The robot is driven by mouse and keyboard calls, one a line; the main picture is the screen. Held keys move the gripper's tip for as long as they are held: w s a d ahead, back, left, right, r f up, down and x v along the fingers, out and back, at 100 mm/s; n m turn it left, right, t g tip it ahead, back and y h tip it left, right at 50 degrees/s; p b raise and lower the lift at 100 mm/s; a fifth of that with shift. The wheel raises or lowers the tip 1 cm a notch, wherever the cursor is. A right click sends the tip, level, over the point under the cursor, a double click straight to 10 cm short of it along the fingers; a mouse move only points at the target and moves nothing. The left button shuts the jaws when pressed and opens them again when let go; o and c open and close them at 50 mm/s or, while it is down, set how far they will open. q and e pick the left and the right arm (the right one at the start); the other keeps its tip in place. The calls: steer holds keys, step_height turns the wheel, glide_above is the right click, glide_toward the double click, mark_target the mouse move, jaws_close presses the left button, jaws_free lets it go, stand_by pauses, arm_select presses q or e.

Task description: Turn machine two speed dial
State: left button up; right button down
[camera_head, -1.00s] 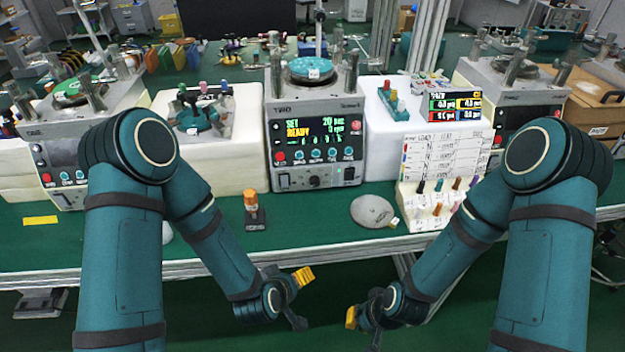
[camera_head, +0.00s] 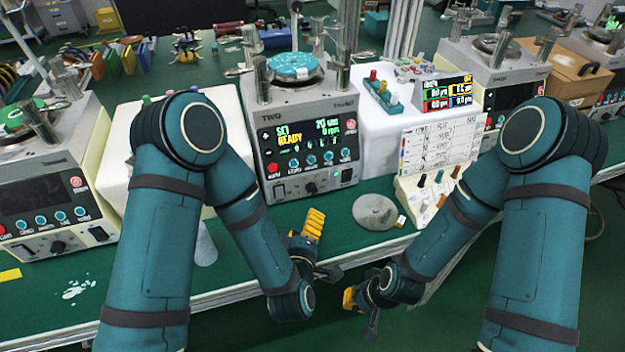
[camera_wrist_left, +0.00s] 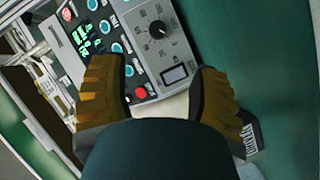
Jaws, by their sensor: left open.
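Machine two (camera_head: 303,125) stands on the green bench in the middle of the head view, its display lit with green and yellow text. Its black speed dial (camera_head: 311,187) sits low on the front panel. In the left wrist view the dial (camera_wrist_left: 157,28) shows with a scale around it, beyond and roughly between the fingers. My left gripper (camera_head: 324,247) is open and empty, in front of the machine and apart from the dial. Its two fingers (camera_wrist_left: 157,68) show spread in the wrist view. My right gripper (camera_head: 360,312) is low at the bench's front edge, its fingers seemingly apart and empty.
A round grey plate (camera_head: 375,211) lies right of machine two. A rack of coloured pegs (camera_head: 425,196) and a written board (camera_head: 440,145) stand further right. Other machines stand at the left (camera_head: 45,175) and right (camera_head: 497,75). Bare bench lies before machine two.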

mark_target(311, 191)
arm_select(q)
steer(key=shift+w+r, duration=0.15)
steer(key=shift+w, duration=0.05)
steer(key=b+x, duration=0.1)
steer(key=x, duration=1.1)
steer(key=shift+w, duration=0.4)
jaws_close()
